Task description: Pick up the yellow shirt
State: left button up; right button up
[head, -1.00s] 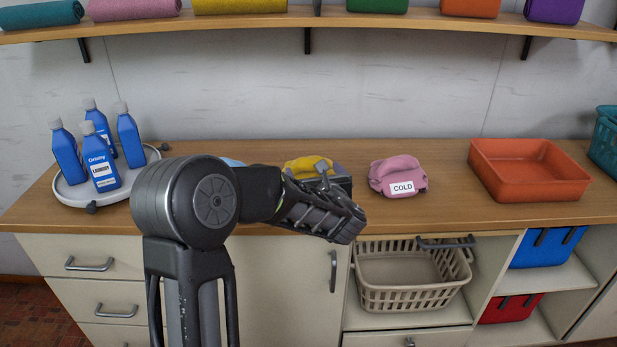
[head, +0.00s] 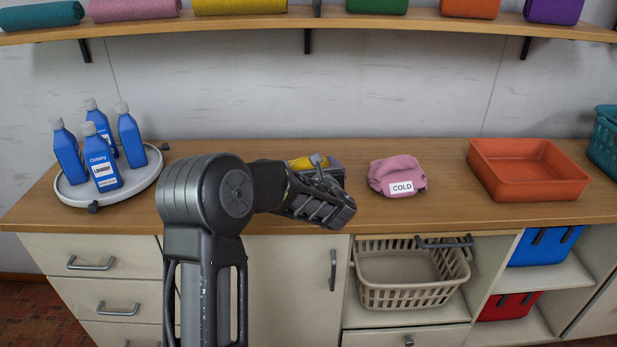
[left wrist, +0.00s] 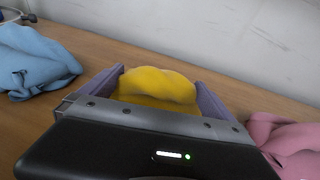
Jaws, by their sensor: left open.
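The yellow shirt (head: 308,162) is a crumpled bundle on the wooden counter, mostly hidden behind my left gripper in the head view. In the left wrist view the yellow shirt (left wrist: 157,88) shows between the two open fingers of my left gripper (left wrist: 160,95), one finger on each side of it. I cannot tell whether the fingers touch it. My left gripper (head: 325,168) reaches over the counter from the left in the head view. My right gripper is not in view.
A pink shirt (head: 396,173) with a COLD label lies to the right, and a blue cloth (left wrist: 32,62) to the left. Several blue bottles stand on a round tray (head: 140,182). An orange tub (head: 528,185) sits at the right. A beige basket (head: 410,292) is below the counter.

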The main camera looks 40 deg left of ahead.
pick_arm(q)
jog(key=c, duration=1.4)
notch_tip(320, 180, up, 10)
jog(key=shift+r, duration=0.1)
dwell(0.6)
